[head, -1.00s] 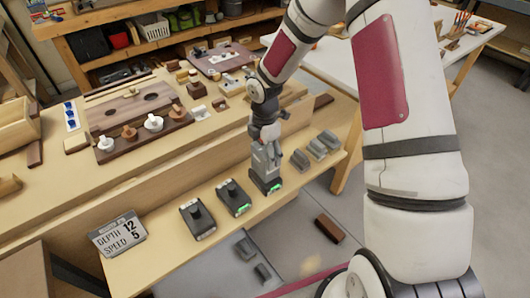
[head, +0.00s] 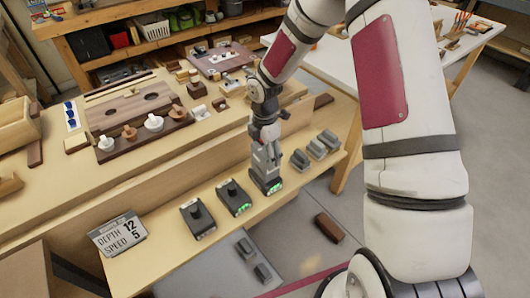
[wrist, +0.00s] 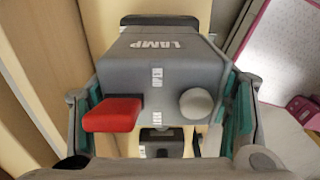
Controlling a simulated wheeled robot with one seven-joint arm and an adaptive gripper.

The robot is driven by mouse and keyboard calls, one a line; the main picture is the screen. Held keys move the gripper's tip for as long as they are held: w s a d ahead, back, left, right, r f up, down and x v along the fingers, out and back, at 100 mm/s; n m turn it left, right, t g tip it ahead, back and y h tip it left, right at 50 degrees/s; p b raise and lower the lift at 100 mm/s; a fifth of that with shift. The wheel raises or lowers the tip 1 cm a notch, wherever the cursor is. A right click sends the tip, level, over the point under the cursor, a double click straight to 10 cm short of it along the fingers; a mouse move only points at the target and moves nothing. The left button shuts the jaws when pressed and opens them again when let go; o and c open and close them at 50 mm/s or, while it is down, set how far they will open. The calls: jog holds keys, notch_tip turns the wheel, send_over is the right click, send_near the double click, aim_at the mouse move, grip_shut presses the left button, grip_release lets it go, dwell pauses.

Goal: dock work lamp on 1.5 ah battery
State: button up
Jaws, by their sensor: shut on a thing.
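The work lamp (wrist: 165,65) is a grey box marked LAMP, with a red lever (wrist: 112,115) and a round grey knob (wrist: 196,103). My gripper (head: 266,150) is shut on its sides, with teal finger pads against it in the wrist view. In the head view the lamp stands upright over the rightmost battery (head: 271,187), which shows green lights. Whether it is fully seated there I cannot tell. Two more dark batteries, a middle one (head: 234,198) and a left one (head: 198,219), stand on the ledge. Their capacity labels are unreadable.
Several grey blocks (head: 301,159) stand on the ledge just right of my gripper. A sign reading DEPTH 12, SPEED 5 (head: 118,235) is at the ledge's left. A wooden board with knobs (head: 140,138) lies on the bench behind. A brown block (head: 329,229) lies below the ledge.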

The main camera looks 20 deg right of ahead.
jog(key=shift+f+b, duration=0.3)
jog(key=shift+f, duration=0.25)
jog(key=o, duration=1.2)
jog(key=shift+r+p, duration=3.15)
jog(key=shift+r, duration=2.35)
